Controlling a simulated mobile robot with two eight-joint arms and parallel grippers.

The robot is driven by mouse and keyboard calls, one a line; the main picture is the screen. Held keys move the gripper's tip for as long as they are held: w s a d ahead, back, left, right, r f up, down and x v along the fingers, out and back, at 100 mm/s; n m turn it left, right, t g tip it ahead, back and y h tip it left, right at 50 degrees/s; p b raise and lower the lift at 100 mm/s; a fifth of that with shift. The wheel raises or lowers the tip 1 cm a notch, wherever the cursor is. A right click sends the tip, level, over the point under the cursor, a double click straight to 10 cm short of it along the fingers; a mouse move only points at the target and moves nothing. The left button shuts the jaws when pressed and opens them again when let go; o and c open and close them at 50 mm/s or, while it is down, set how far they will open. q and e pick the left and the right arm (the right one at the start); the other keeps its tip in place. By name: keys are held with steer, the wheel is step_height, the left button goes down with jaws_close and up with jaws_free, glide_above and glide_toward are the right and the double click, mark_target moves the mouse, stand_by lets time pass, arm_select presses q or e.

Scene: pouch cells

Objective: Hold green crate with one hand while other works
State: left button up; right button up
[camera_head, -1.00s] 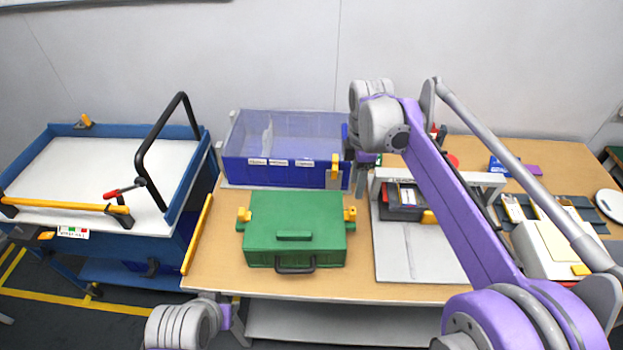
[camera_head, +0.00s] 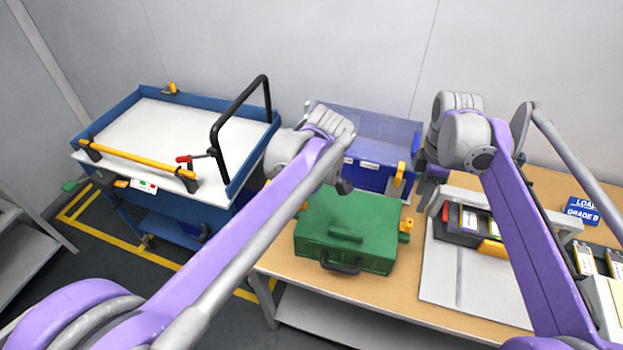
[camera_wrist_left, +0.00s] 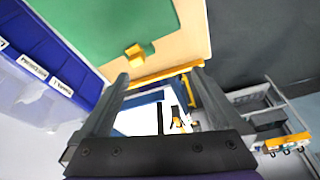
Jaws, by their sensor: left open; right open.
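The green crate (camera_head: 368,218) is closed, with a black front handle and yellow side latches. It sits on the wooden table in the head view. My left gripper (camera_head: 343,187) is above the crate's back left area, partly hidden by its own arm. In the left wrist view the left fingers (camera_wrist_left: 160,75) are apart with nothing between them, near a yellow latch (camera_wrist_left: 136,54) on the crate's side (camera_wrist_left: 95,25). My right gripper (camera_head: 423,196) is open, right of the crate and beside the blue bin.
A blue bin (camera_head: 368,177) with a clear upper part stands behind the crate. A blue cart (camera_head: 170,125) with a white top and black handle is on the left. A grey board (camera_head: 465,270) and a black tray of cells (camera_head: 465,222) are to the right.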

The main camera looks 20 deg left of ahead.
arm_select(q)
steer(key=w+d+n+g+y, duration=0.1)
steer(key=w+d+n, duration=0.1)
steer(key=w+n, duration=0.25)
steer(key=x, duration=1.1)
steer(key=shift+w+a, duration=0.25)
steer(key=shift+a, duration=0.1)
jaws_close()
